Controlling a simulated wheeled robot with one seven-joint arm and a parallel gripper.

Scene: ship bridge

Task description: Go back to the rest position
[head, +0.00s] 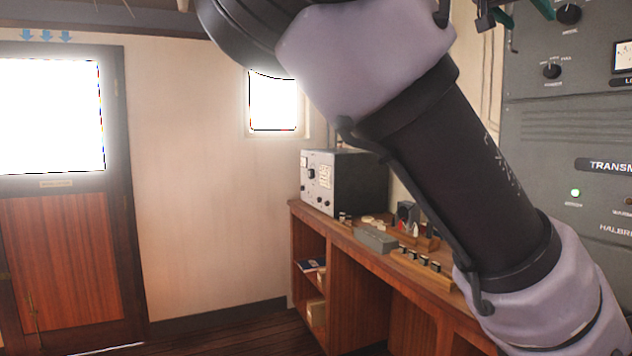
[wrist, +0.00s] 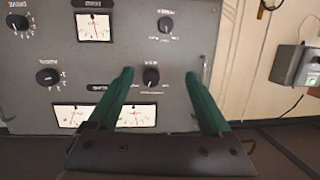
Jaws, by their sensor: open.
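My gripper (wrist: 158,88) shows in the wrist view with two green fingers spread apart and nothing between them. It faces a grey radio panel (wrist: 110,60) with black knobs and white dial meters. In the head view my arm crosses the picture from lower right to upper middle. Part of a green finger (head: 541,8) shows at the top right, in front of the grey transmitter cabinet (head: 560,120).
A wooden desk (head: 342,235) along the wall carries a grey radio box (head: 345,182) and small items, partly hidden by my arm. A wooden door (head: 62,255) with a bright window stands at left. Dark floor (head: 245,335) is clear before it. A grey wall box (wrist: 300,66) is at right.

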